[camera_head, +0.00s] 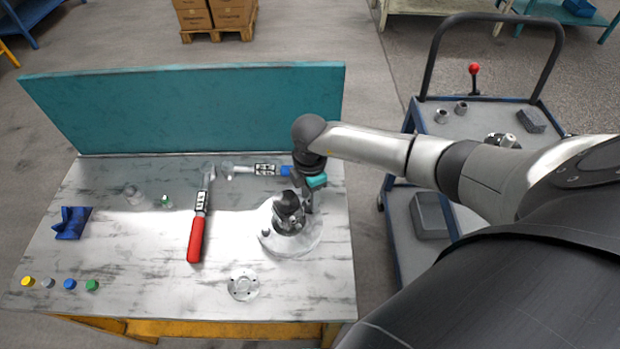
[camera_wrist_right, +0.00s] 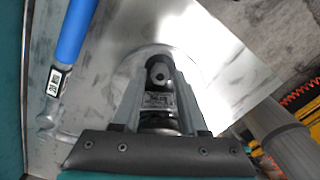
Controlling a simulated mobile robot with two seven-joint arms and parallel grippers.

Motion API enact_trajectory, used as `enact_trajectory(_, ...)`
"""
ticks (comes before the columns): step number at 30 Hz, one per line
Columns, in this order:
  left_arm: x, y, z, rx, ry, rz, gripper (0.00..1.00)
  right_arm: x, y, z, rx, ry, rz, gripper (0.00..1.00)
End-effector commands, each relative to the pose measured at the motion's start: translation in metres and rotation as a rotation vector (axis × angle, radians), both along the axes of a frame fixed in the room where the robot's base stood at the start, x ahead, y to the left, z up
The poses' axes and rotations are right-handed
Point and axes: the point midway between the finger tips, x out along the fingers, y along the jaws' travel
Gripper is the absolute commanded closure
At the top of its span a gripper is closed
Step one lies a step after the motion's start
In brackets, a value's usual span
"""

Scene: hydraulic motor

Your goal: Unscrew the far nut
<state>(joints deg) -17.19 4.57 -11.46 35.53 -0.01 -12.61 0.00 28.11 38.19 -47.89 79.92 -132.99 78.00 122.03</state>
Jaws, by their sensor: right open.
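The hydraulic motor (camera_head: 288,214) stands upright on a round metal base (camera_head: 300,246) near the right side of the workbench; it also shows in the right wrist view (camera_wrist_right: 158,100). My right gripper (camera_head: 306,209) reaches down at the motor's far right side. In the right wrist view my right gripper (camera_wrist_right: 160,64) is open, with its two fingers on either side of the motor's dark body and a small round fitting with a hole near the tips. I cannot tell whether the fingers touch it. The far nut cannot be made out clearly. My left gripper is not in view.
A metal flange (camera_head: 243,286) is at the front. A teal panel (camera_head: 190,105) bounds the back; a cart (camera_head: 470,125) stands right.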

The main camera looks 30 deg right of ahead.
Motion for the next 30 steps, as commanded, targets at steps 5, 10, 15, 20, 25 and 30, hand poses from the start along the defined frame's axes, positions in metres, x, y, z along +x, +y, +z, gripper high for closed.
enact_trajectory(5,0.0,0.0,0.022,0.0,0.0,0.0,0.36,-0.001,0.001,0.004,0.001,0.003,-0.246,0.57)
enact_trajectory(10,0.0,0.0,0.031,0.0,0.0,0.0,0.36,0.0,0.0,0.002,0.001,0.0,-0.397,0.57)
enact_trajectory(15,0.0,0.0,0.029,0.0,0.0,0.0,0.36,0.0,0.0,-0.001,0.001,-0.001,-0.418,0.57)
enact_trajectory(20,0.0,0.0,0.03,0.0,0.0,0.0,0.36,0.0,0.0,0.0,0.0,0.0,-0.416,0.57)
enact_trajectory(25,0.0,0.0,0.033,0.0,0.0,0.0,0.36,0.0,0.0,0.0,0.0,0.0,-0.416,0.57)
enact_trajectory(30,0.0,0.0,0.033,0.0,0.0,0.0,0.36,0.0,0.0,0.0,0.0,0.0,-0.415,0.57)
